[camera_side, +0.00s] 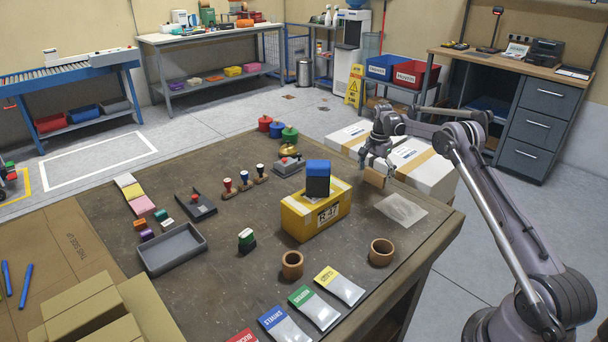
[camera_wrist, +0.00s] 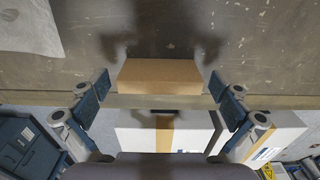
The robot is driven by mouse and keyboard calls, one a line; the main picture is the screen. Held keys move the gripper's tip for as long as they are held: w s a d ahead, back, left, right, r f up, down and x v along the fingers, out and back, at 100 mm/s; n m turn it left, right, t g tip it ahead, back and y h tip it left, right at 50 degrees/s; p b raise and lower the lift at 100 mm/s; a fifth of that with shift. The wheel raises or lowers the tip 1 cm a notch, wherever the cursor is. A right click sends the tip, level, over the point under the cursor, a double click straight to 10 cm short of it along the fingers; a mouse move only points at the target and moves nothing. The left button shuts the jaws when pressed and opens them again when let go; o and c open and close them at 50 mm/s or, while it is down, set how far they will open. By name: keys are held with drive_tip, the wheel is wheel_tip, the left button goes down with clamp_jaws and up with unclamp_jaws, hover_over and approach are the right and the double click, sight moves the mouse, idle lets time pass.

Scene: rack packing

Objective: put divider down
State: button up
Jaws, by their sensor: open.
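The divider (camera_side: 374,178) is a small brown cardboard piece at the far right edge of the worn table (camera_side: 240,290). In the wrist view the divider (camera_wrist: 160,77) shows as a tan rectangle by the table edge. My gripper (camera_side: 375,163) is just above and around it. In the wrist view my gripper's fingers (camera_wrist: 163,97) are spread wide, with a clear gap on each side of the divider. I cannot tell whether the divider's lower edge rests fully on the tabletop.
A translucent sheet (camera_side: 400,209) lies in front of the divider. A yellow box (camera_side: 297,216) with a blue-topped block (camera_side: 318,180) stands to its left. White cartons (camera_side: 425,168) are beyond the table edge. The tabletop between the divider and the yellow box is fairly clear.

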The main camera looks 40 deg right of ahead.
sight(375, 172)
wheel_tip(375, 172, up, 12)
drive_tip(key=s+a+r+n+t, duration=0.1)
drive_tip(key=s+a+r+n, duration=0.15)
drive_tip(key=a+r, duration=0.35)
drive_tip(key=s+a+r+n+t+h, duration=0.1)
drive_tip(key=s+a+r+n, duration=0.2)
drive_tip(key=a, duration=0.5)
drive_tip(key=s+a+r+n+t, duration=0.1)
drive_tip(key=a+r+n, duration=0.2)
drive_tip(key=a+r, duration=0.3)
drive_tip(key=s+a+f+n+t, duration=0.1)
drive_tip(key=s+a+f+n, duration=0.1)
drive_tip(key=s+a, duration=0.3)
drive_tip(key=s+a+f+n+t, duration=0.1)
drive_tip(key=s+a+f+n, duration=0.2)
drive_tip(key=s+a, duration=0.3)
drive_tip(key=s+a+f+n+t+y, duration=0.1)
drive_tip(key=s+a+f+n+t, duration=0.1)
drive_tip(key=s, duration=0.6)
drive_tip(key=a+f+n, duration=0.1)
drive_tip(key=a+n, duration=0.1)
drive_tip(key=a, duration=0.1)
drive_tip(key=shift+s+a+f, duration=0.15)
drive_tip(key=shift+a, duration=0.05)
